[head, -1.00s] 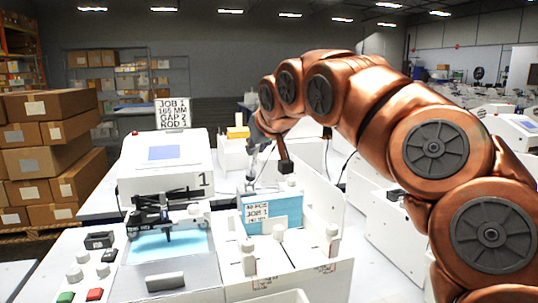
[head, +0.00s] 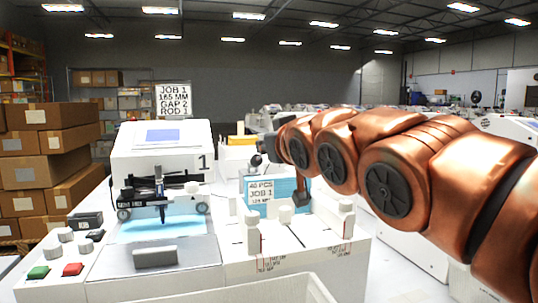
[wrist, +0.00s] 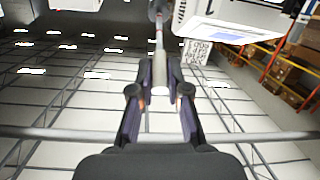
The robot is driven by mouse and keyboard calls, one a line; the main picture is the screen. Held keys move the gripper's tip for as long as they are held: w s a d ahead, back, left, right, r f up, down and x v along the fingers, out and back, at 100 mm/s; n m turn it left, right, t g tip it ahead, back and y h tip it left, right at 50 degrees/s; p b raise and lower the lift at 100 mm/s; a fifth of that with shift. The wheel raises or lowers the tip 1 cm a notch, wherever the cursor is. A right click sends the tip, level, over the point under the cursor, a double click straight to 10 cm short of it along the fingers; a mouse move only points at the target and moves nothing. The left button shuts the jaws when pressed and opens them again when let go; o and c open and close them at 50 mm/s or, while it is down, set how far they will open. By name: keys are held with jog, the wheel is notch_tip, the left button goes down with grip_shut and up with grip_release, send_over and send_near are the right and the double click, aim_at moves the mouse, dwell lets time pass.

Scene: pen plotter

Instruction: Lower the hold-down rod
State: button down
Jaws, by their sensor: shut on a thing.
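The white plotter (head: 150,160) marked 1 stands left of centre, with a dark pen carriage (head: 161,200) over a blue sheet. My gripper (head: 266,146) is right of the plotter, above the white side unit, and small in the head view. In the wrist view my gripper's two dark fingers (wrist: 160,82) close on the pale end of a thin rod (wrist: 158,45), which I take for the hold-down rod. A dark ball (wrist: 158,8) shows at its far end; a dark ball (head: 256,160) also shows beside the gripper in the head view. The rod's base is hidden.
A sign (head: 173,99) reads "JOB 1, 165 MM, GAP 2, ROD 1". Green (head: 38,272) and red (head: 73,269) buttons are front left. Cartons are stacked left.

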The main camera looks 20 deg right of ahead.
jog(key=shift+s+f+t+b, duration=0.3)
jog(key=shift+f+t+b, duration=0.2)
jog(key=shift+f+b, duration=0.3)
jog(key=shift+r, duration=0.1)
jog(key=c, duration=1.1)
grip_release()
jog(key=shift+c, duration=0.2)
jog(key=shift+s+r, duration=0.1)
jog(key=shift+r, duration=4.95)
jog(key=shift+a, duration=0.1)
